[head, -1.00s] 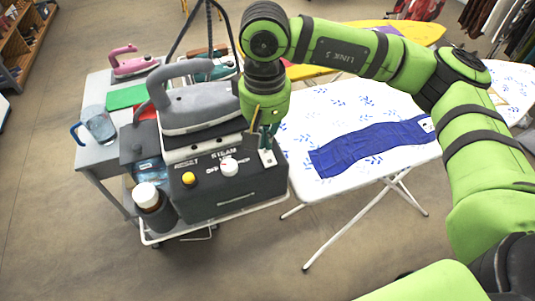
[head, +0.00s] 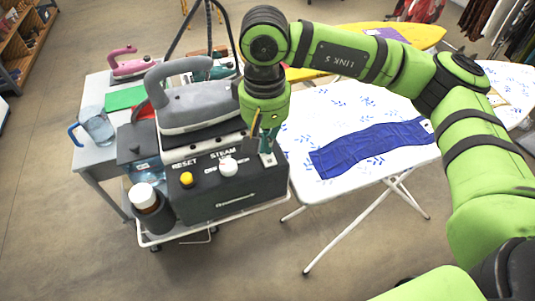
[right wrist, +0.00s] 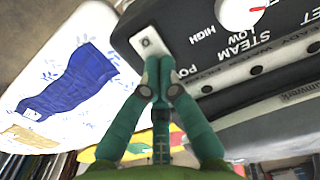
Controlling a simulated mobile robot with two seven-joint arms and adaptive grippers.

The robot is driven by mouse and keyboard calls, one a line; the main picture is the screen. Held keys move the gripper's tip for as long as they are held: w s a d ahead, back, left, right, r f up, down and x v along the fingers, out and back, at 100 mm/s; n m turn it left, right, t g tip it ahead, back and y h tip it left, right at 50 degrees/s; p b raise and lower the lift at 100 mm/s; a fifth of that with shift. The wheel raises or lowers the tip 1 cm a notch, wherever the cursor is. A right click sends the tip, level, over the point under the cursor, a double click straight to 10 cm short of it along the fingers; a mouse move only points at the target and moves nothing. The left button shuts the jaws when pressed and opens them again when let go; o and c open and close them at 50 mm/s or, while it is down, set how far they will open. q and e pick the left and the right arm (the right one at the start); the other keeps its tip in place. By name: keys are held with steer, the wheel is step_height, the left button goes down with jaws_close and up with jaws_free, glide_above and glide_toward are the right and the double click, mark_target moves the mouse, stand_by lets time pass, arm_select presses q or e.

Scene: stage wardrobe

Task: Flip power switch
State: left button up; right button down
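The power switch is a small pale plate (head: 268,158) at the right end of the dark steam station's (head: 235,195) sloping panel. In the right wrist view the plate (right wrist: 150,43) has a small dark spot at its middle, beside partly hidden lettering that starts "PO". Which way the switch is set cannot be told. My right gripper (head: 260,145) points down at this end of the panel. In the right wrist view its green fingers (right wrist: 160,88) come together, with nothing seen between them, close by the plate's lower edge. Contact cannot be made out. My left gripper is out of view.
The panel also has a white knob (head: 228,167) and a yellow reset button (head: 186,180). A grey iron (head: 200,106) rests on top of the station. A brown bottle with a white cap (head: 146,198) stands at left. An ironing board (head: 330,115) with blue cloth (head: 370,147) is at right.

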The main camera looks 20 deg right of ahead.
steer(key=shift+f, duration=0.3)
steer(key=shift+r, duration=0.1)
steer(key=shift+r+p, duration=1.25)
steer(key=shift+r, duration=2.25)
